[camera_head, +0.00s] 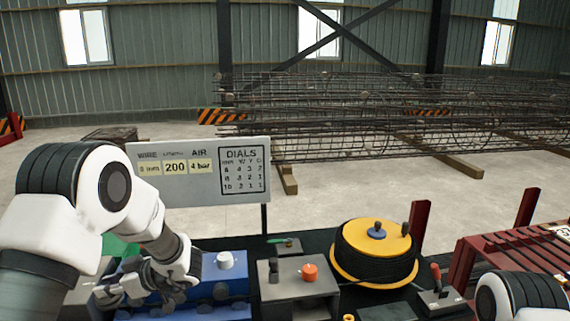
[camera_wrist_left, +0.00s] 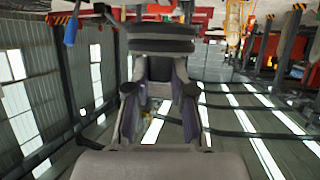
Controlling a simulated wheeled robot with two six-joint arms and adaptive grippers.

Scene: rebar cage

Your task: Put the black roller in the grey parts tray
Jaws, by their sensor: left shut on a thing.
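My left gripper (camera_head: 118,290) is low at the left, beside a blue unit with a white knob (camera_head: 224,261). In the left wrist view my left gripper (camera_wrist_left: 160,68) is shut on a dark, banded piece (camera_wrist_left: 160,42), which looks like the black roller. It lies crosswise at the fingertips. In the head view the roller is not clear behind the fingers. A grey surface (camera_head: 84,290) shows left of the gripper, partly hidden by my arm; I cannot tell whether it is the grey parts tray. My right gripper is out of view.
A grey box with an orange knob (camera_head: 309,271), a yellow reel (camera_head: 350,236) and a lever box (camera_head: 440,300) stand to the right. A sign board (camera_head: 200,172) rises behind. A red rack (camera_head: 500,255) is at the right. Rebar cages (camera_head: 380,115) lie beyond.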

